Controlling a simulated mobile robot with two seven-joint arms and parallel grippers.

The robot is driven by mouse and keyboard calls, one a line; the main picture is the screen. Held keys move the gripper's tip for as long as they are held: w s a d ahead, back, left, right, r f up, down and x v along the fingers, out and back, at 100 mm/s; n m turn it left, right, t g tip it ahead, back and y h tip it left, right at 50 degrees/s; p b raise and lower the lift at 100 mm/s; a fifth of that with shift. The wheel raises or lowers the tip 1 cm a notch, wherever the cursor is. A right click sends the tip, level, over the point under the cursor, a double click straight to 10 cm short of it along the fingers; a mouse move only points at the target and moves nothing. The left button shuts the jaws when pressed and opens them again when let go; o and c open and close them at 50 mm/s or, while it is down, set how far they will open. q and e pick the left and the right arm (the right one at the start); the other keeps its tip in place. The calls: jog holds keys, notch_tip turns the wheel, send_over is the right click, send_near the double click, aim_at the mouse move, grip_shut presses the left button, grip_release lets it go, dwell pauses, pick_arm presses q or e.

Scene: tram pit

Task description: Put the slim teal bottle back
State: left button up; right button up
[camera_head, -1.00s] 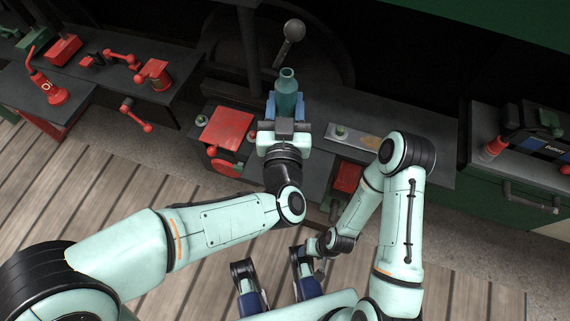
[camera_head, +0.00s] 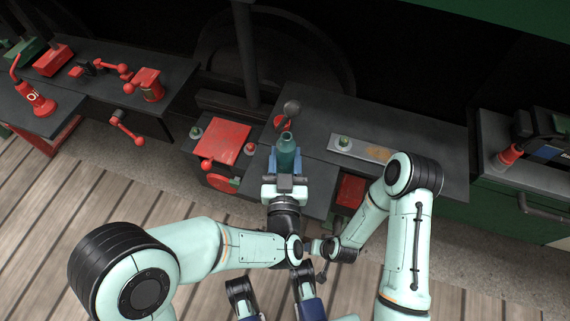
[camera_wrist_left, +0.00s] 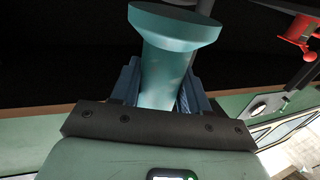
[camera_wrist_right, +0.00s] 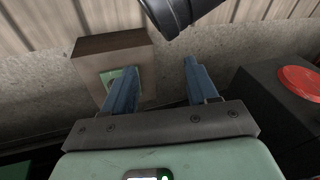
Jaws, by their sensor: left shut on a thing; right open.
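The slim teal bottle (camera_head: 287,150) is upright between the fingers of my left gripper (camera_head: 285,166), which is shut on it. In the head view it is over the dark bench, just in front of a round-knobbed lever. Its wide end and narrower neck fill the middle of the left wrist view (camera_wrist_left: 172,55). What is under the bottle is hidden by my gripper. My right gripper's blue fingers (camera_wrist_right: 155,88) are apart and empty in the right wrist view, low near a grey wall and a brownish block (camera_wrist_right: 115,60).
The lever knob (camera_head: 292,107) stands close behind the bottle. A red box (camera_head: 222,142) is to its left and a grey plate with a green button (camera_head: 343,142) to its right. The dark bench top (camera_head: 390,125) is mostly bare. A left bench holds several red tools.

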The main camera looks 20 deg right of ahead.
aim_at(285, 166)
pick_arm(q)
notch_tip(285, 166, down, 3)
jog(key=shift+r+b, duration=0.1)
jog(key=shift+b, duration=0.25)
pick_arm(e)
jog(key=shift+s+d+f, duration=0.2)
jog(key=shift+s+f, duration=0.3)
jog(key=shift+f, duration=0.35)
pick_arm(q)
jog(key=shift+f, duration=0.35)
jog(key=o, duration=1.3)
jog(key=shift+c, duration=0.2)
pick_arm(e)
jog(key=shift+s+f, duration=0.3)
